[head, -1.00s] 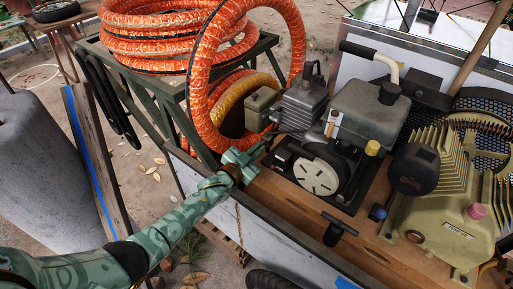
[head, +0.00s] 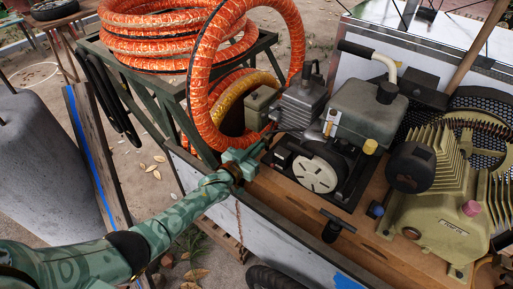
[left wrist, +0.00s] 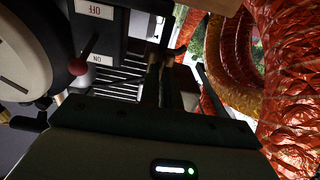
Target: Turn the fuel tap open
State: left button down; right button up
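A small lever with a red ball end (left wrist: 78,67) stands beside a dark panel (left wrist: 105,42) with OFF and ON labels in the left wrist view. It appears to be the fuel tap; its lever is near the ON label. In the head view the tap is too small or hidden to make out on the engine (head: 318,172). My left gripper (head: 262,146) is at the near left corner of the engine. Its fingers (left wrist: 163,82) look closed together in the left wrist view, to the right of the red ball and apart from it. My right gripper is not in view.
A white recoil cover (head: 315,174) lies just right of my left gripper. Orange hose coils (head: 205,100) rise close behind it. The wooden cart deck (head: 290,204) holds the olive compressor (head: 440,220) and a T-handle (head: 333,228). The ground at left is partly clear.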

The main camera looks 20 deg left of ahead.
pick_arm(q)
jog(key=shift+f, duration=0.15)
jog(key=c, duration=1.6)
grip_release()
jog(key=p+v, duration=0.4)
jog(key=v, duration=1.2)
jog(key=shift+s, duration=0.2)
